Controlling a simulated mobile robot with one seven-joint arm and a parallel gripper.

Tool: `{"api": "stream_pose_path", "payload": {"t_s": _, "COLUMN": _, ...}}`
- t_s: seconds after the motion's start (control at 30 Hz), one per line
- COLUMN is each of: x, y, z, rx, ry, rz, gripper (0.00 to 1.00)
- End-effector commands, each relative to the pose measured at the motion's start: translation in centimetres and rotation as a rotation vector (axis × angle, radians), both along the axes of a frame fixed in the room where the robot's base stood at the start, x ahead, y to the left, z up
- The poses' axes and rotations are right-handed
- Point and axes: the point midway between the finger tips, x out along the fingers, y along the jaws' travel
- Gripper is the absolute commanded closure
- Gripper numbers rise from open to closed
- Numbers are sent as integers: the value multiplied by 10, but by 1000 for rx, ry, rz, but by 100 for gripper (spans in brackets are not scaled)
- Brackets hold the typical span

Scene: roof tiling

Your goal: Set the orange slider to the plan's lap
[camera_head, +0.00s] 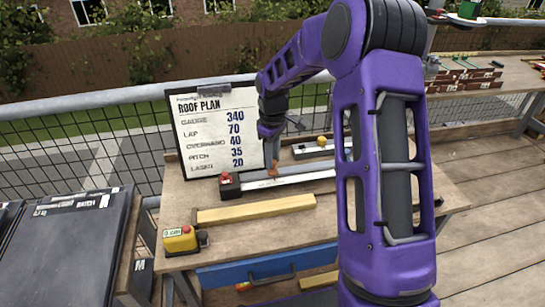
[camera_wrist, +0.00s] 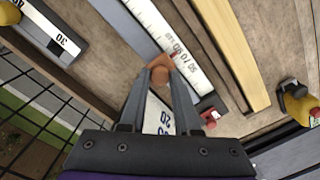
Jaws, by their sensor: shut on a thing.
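The roof plan board (camera_head: 215,135) stands upright behind the bench and reads gauge 340, lap 70, overhang 40, pitch 35, laser 20. A white scale (camera_head: 300,179) lies on the bench; its printed numbers also show in the wrist view (camera_wrist: 168,32). The orange slider (camera_wrist: 161,66) sits at the scale's edge, close to the printed numbers; its exact reading is too small to tell. It shows small in the head view (camera_head: 274,170). My gripper (camera_wrist: 160,84) is shut on the slider, with a finger on each side, partly hiding it.
A black block with a red top (camera_head: 229,186) stands at the scale's left end. A yellow wooden batten (camera_head: 255,209) lies in front. A yellow button box (camera_head: 180,240) sits at the bench's left corner. Another white scale with a yellow knob (camera_head: 321,141) lies behind.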

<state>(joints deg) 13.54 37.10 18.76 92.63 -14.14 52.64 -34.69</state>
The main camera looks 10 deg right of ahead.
Motion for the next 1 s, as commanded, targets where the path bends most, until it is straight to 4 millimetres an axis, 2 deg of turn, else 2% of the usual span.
{"api": "stream_pose_path", "payload": {"t_s": 0.4, "x": 0, "y": 0, "z": 1, "rx": 0, "ry": -1, "rz": 0, "gripper": 100}}
{"api": "stream_pose_path", "payload": {"t_s": 0.6, "x": 1, "y": 20, "z": 2, "rx": 1, "ry": -1, "rz": 3, "gripper": 100}}
{"api": "stream_pose_path", "payload": {"t_s": 0.87, "x": 1, "y": 21, "z": 1, "rx": 1, "ry": -3, "rz": 0, "gripper": 100}}
{"api": "stream_pose_path", "payload": {"t_s": 0.9, "x": 1, "y": 21, "z": 1, "rx": 1, "ry": -3, "rz": 0, "gripper": 62}}
{"api": "stream_pose_path", "payload": {"t_s": 1.0, "x": 1, "y": 20, "z": 1, "rx": 1, "ry": -2, "rz": 0, "gripper": 44}}
